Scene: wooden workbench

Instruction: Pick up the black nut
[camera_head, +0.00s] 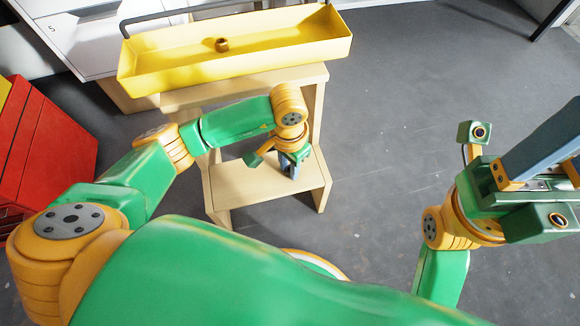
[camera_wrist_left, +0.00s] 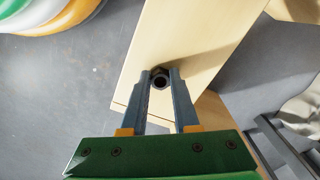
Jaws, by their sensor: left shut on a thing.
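The black nut (camera_wrist_left: 159,79) shows in the left wrist view as a small dark ring with a hole, between the tips of my left gripper (camera_wrist_left: 160,77). The fingers are shut on it, above the light wooden lower step. In the head view my left gripper (camera_head: 290,165) points down at this step, and the nut is hidden there. My right gripper (camera_head: 548,150) is at the right edge of the head view, raised away from the stand. Its fingertips leave the picture, so its opening is unclear.
The wooden step stand (camera_head: 235,189) has a yellow tray (camera_head: 190,76) on its upper level, with a brownish nut (camera_head: 222,45) inside. A red cabinet (camera_head: 50,150) stands at the left and a white cabinet (camera_head: 85,45) behind. Grey floor (camera_head: 420,90) is clear to the right.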

